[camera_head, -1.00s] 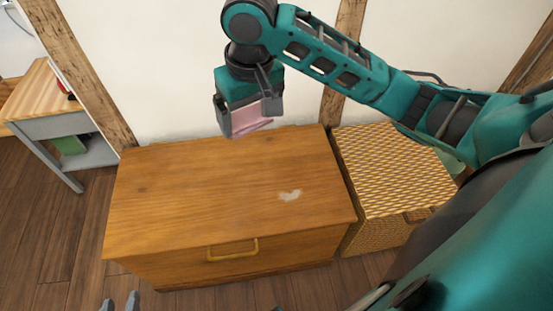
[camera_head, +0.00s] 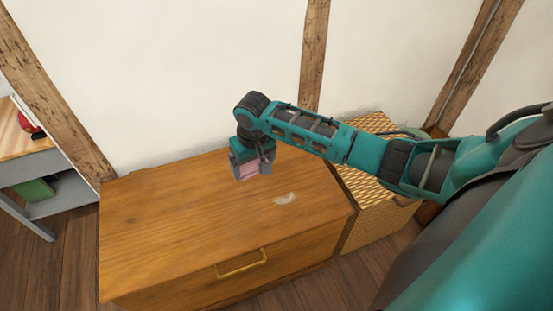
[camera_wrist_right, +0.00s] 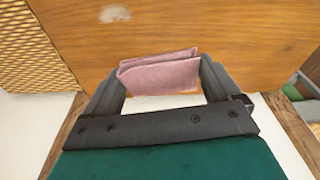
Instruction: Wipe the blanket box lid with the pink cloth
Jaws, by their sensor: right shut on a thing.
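The blanket box (camera_head: 160,225) is a wide wooden chest with a flat lid and a front handle. A pale smudge (camera_head: 285,198) lies on the right part of its lid. It also shows near the top left of the right wrist view (camera_wrist_right: 115,13). My right gripper (camera_head: 251,174) is shut on the folded pink cloth (camera_head: 249,171) over the lid's back middle, left of and behind the smudge. In the right wrist view the pink cloth (camera_wrist_right: 160,73) sits between both fingers. I cannot tell whether it touches the lid. My left gripper is not in view.
A woven wicker basket (camera_head: 378,205) stands close against the box's right side. A grey side table with a wooden top (camera_head: 20,140) is at the left. The wall and timber posts rise behind the box. The rest of the lid is clear.

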